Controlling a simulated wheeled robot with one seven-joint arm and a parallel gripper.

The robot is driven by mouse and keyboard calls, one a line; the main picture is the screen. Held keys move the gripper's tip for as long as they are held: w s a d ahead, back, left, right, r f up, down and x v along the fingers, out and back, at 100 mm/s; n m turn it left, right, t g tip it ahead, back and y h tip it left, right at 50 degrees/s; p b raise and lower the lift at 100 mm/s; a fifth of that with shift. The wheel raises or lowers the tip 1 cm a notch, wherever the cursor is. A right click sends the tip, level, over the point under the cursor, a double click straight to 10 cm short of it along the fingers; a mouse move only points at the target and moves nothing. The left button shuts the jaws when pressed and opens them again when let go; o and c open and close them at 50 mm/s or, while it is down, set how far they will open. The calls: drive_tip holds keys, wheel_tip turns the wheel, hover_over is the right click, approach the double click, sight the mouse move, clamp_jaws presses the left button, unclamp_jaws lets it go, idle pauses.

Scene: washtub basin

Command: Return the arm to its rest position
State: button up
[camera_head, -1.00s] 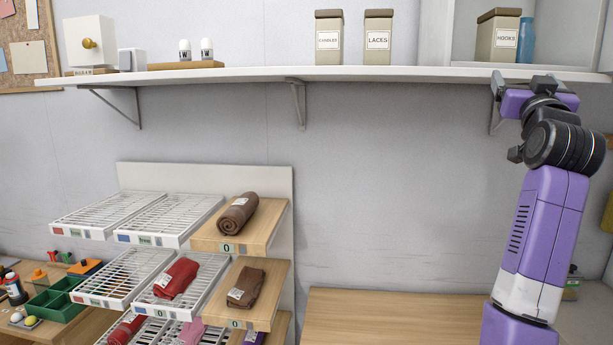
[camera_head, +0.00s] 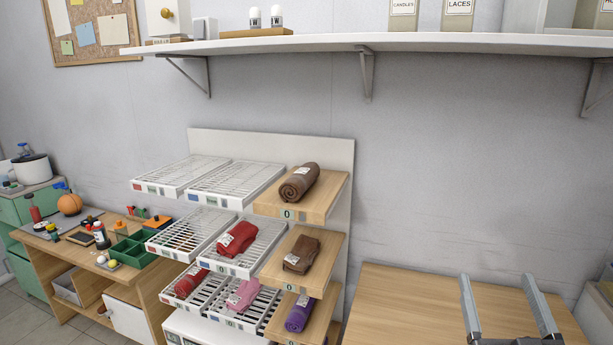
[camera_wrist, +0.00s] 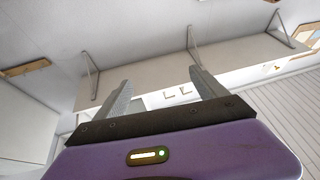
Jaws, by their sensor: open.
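My gripper (camera_head: 502,305) shows at the bottom right of the head view, in front of the wooden tabletop (camera_head: 405,300). Its two grey fingers stand upright, wide apart, with nothing between them. In the wrist view my gripper (camera_wrist: 158,88) is also open and empty. Its fingers point toward the underside of the wall shelf (camera_wrist: 150,72) and its brackets, well apart from them. The rest of my arm is out of the head view.
A stepped rack of white wire trays (camera_head: 236,185) and wooden trays (camera_head: 335,190) holds rolled cloths left of the tabletop. The long wall shelf (camera_head: 300,44) runs above. A cluttered wooden bench (camera_head: 155,275) stands at the left. The tabletop looks bare.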

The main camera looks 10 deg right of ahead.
drive_tip(key=s+a+f+n+g+y, duration=0.1)
drive_tip(key=s+a+f+g+y, duration=0.1)
drive_tip(key=s+a+f, duration=0.4)
drive_tip(key=s+a+f+n+g+y, duration=0.1)
drive_tip(key=s+a+f, duration=0.5)
drive_tip(key=s, duration=0.8)
drive_tip(key=s+a+f+n+g+y+b, duration=0.1)
drive_tip(key=s+a+f+g+y, duration=0.2)
drive_tip(key=s, duration=0.7)
drive_tip(key=a+f+y, duration=0.2)
drive_tip(key=a+f, duration=0.2)
drive_tip(key=shift+f, duration=0.25)
drive_tip(key=shift+c, duration=0.4)
